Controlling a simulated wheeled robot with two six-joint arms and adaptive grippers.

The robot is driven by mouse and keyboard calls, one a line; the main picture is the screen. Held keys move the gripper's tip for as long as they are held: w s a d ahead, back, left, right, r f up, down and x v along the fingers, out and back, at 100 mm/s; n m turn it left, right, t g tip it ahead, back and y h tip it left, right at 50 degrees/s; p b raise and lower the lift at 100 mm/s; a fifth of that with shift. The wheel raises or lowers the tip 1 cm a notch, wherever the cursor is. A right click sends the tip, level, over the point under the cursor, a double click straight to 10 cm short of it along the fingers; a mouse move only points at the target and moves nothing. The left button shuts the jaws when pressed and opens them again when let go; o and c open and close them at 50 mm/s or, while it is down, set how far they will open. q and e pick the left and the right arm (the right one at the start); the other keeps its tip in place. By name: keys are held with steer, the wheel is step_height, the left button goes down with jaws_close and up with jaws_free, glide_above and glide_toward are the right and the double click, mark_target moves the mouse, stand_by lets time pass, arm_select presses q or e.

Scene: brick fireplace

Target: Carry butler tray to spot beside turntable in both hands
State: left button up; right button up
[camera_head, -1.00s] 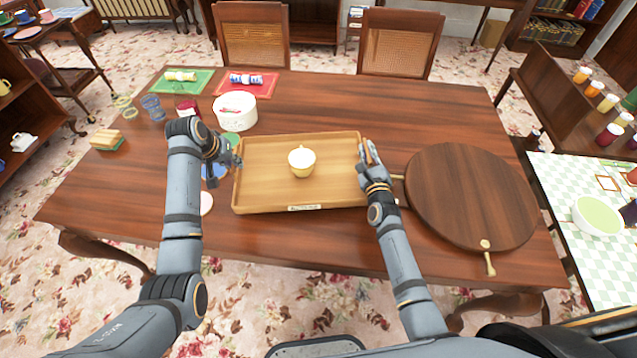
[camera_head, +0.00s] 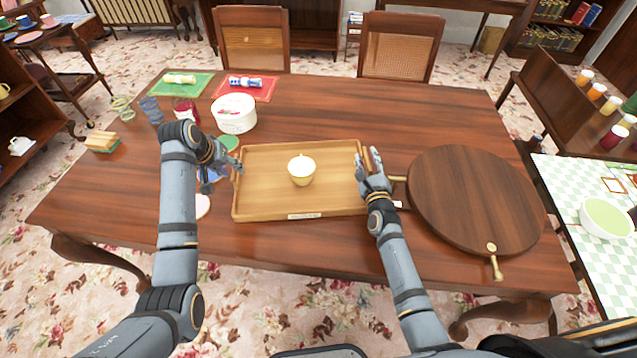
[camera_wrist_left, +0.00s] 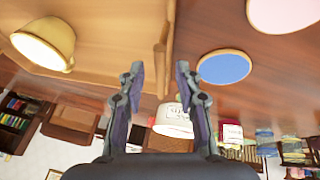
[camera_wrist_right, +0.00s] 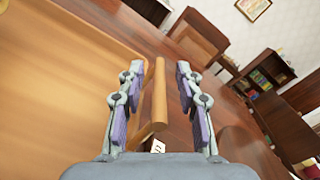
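The butler tray (camera_head: 265,205) is a light wooden tray with raised sides, lying flat on the dark wooden table. A pale yellow cup (camera_head: 301,171) stands on it. My left gripper (camera_head: 236,167) is at its left end; in the left wrist view the open fingers (camera_wrist_left: 159,72) point at the left handle (camera_wrist_left: 160,60), which lies near their tips. My right gripper (camera_head: 372,158) is at its right end; in the right wrist view the open fingers (camera_wrist_right: 157,72) stand either side of the right handle bar (camera_wrist_right: 159,92), apart from it. I cannot make out a record turntable.
A round dark wooden board (camera_head: 475,195) with a brass-coloured fitting lies right of the tray. A white tub (camera_head: 235,113), red mat (camera_head: 247,88), green mat (camera_head: 180,83) and sponges (camera_head: 103,141) are behind and left. Free tabletop (camera_head: 370,105) lies behind the tray.

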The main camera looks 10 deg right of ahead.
steer(key=s, duration=1.2)
steer(key=shift+a, duration=0.25)
arm_select(q)
steer(key=v, duration=0.9)
steer(key=shift+s+r, duration=0.2)
steer(key=shift+r, duration=0.05)
